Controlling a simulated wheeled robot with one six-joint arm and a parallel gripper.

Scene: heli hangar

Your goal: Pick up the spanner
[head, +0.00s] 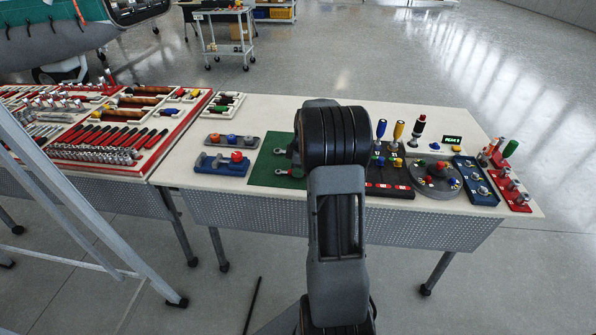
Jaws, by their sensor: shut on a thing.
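A green mat (266,170) lies on the white table, partly hidden behind my arm. Two small grey ring-shaped ends, an upper one (279,151) and a lower one (282,171), show over the mat just left of my arm. They look like spanner ends, but the rest of each is hidden behind the arm. I cannot tell whether they lie on the mat or are held above it. My gripper is hidden behind my own arm, so its fingers and anything in them do not show.
Right of my arm stand screwdrivers in a dark rack (390,182), a round grey button base (433,188), a blue block (475,180) and a red rack (507,186). A red-edged tool table (150,155) adjoins at left.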

